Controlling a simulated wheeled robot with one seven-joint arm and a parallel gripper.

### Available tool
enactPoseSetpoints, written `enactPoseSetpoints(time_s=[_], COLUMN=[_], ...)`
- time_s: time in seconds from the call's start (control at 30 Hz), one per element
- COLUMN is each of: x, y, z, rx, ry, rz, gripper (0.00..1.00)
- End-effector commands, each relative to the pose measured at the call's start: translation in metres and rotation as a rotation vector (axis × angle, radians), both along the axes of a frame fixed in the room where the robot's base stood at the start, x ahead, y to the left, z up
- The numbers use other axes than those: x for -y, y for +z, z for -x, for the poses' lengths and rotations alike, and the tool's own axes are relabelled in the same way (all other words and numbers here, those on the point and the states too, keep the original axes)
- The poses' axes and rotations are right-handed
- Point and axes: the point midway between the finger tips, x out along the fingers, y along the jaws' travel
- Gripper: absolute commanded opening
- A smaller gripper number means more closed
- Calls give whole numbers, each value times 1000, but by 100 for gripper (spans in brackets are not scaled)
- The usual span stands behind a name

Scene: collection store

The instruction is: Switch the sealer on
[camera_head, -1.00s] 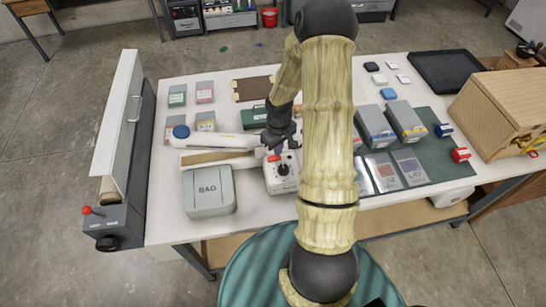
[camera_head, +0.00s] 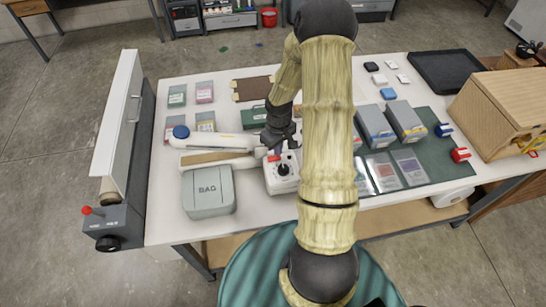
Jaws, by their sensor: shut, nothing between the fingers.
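The sealer is a long white arm (camera_head: 215,139) with a blue knob at its left end, above a base with a brown strip (camera_head: 210,157). At its right end is a white control box (camera_head: 281,180) with a black dial and a small red part on top (camera_head: 274,158). My gripper (camera_head: 272,146) is shut and empty, pointing down at the back of this box, just behind the red part. I cannot tell whether it touches the box or the red part. My arm hides what lies just to the right.
A grey box marked BAG (camera_head: 209,192) stands left of the control box. A grey unit with a red-knobbed lever (camera_head: 110,225) is at the table's left edge. Grey boxes (camera_head: 374,126) and a green mat (camera_head: 435,160) with packets lie on the right. A wooden cabinet (camera_head: 500,110) is far right.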

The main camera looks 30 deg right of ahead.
Motion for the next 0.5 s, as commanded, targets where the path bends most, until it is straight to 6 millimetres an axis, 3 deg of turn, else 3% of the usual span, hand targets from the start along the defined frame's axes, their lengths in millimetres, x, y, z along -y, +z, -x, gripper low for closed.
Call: enactPoseSetpoints(time_s=[0.5], x=[0], y=[-7], z=[0], rx=[0], ry=[0], rz=[0], gripper=[0])
